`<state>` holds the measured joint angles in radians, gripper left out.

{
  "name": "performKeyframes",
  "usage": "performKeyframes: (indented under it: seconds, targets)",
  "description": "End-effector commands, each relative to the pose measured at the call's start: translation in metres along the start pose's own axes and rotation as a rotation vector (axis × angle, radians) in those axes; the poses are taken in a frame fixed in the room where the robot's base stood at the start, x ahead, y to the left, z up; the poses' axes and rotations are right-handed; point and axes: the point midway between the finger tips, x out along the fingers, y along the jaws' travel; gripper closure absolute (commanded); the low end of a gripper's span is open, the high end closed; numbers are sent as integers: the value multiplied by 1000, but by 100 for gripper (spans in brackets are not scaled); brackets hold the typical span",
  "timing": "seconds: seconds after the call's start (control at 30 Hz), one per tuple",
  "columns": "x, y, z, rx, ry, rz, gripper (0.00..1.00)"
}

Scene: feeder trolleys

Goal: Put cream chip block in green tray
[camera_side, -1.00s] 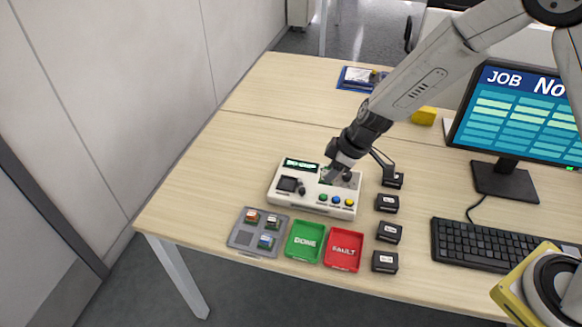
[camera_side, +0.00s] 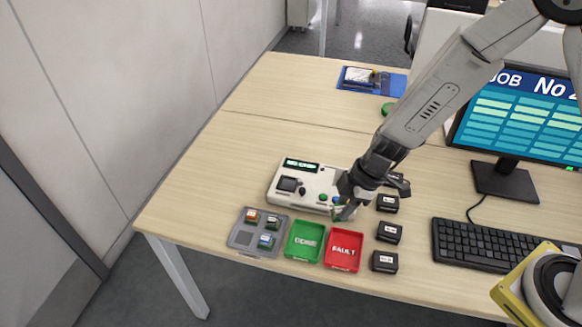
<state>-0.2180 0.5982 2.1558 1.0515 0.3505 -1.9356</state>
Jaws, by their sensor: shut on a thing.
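My gripper (camera_side: 345,212) is shut on a small chip block (camera_side: 338,214) with a green base. The fingers hide most of it, so I cannot tell its top colour. It is over the front right corner of the white test box, behind the red FAULT tray. The green tray (camera_side: 303,254), marked DONE, is empty and lies left of the red tray.
The white test box (camera_side: 283,200) stands behind the trays. The red tray (camera_side: 343,262) is right beside the green one. Several black boxes (camera_side: 389,233) line the right side. A keyboard (camera_side: 480,245) and monitor (camera_side: 515,125) stand further right. The table's back left is clear.

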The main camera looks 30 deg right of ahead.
Motion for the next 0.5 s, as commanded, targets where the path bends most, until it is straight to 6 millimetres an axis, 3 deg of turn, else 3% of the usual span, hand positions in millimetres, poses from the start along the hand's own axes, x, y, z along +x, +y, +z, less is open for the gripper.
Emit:
performKeyframes:
  seconds: [0.3, 0.5]
  targets:
    - [4, -52, 15, -214, 7, -86, 100]
    - [4, -76, 22, -318, 18, -122, 100]
